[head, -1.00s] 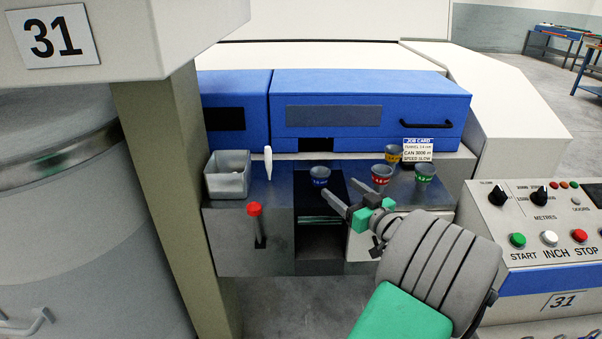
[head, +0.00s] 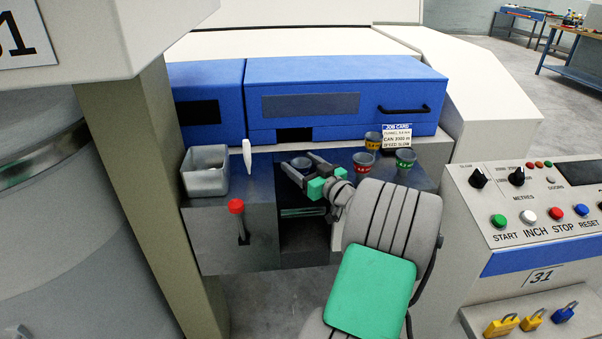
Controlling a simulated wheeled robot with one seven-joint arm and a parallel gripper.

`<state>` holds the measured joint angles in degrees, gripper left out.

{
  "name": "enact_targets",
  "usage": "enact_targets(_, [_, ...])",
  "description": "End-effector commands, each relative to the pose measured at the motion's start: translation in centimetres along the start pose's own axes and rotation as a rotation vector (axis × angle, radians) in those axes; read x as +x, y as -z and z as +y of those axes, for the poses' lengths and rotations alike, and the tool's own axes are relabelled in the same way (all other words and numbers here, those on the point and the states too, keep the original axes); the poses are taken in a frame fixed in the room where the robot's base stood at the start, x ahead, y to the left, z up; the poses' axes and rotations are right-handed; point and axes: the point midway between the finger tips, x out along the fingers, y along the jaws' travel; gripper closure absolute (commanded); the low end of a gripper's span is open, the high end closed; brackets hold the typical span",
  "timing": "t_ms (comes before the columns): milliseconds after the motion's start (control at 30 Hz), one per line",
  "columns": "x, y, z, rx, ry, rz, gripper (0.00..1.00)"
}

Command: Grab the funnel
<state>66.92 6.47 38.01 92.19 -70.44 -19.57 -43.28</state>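Several small dark grey cup-shaped funnels stand on the metal ledge. One has a red band (head: 362,165), one a green band (head: 405,160) and one a yellow band (head: 373,140). Another, blue-banded in the earlier view, shows its rim (head: 301,162) at the dark slot; the rest is hidden by my gripper. My gripper (head: 297,164) is open, its fingers pointing away from me. That rim appears between the fingertips; I cannot tell whether they touch it. The job card (head: 397,137) stands behind the green-banded funnel; its funnel line is too small to read surely.
A grey bin (head: 205,173) and a white pointed piece (head: 247,156) stand left of the slot. A red-knobbed lever (head: 236,207) rises in front. The blue cover (head: 345,97) bounds the ledge behind. A control panel (head: 535,205) is at right.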

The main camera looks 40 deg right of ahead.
Motion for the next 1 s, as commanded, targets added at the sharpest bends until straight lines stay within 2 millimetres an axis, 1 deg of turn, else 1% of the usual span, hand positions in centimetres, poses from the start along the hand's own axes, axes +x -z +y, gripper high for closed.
enact_targets(33, [-0.02,-0.01,0.01,0.0,0.0,0.0,0.37])
enact_targets(67, [-0.03,-0.01,0.02,0.0,0.0,0.0,0.4])
enact_targets(800, [-0.08,-0.02,0.08,0.0,-0.001,-0.001,1.0])
enact_targets(1000, [-0.08,0.06,0.08,-0.001,-0.001,0.0,1.0])
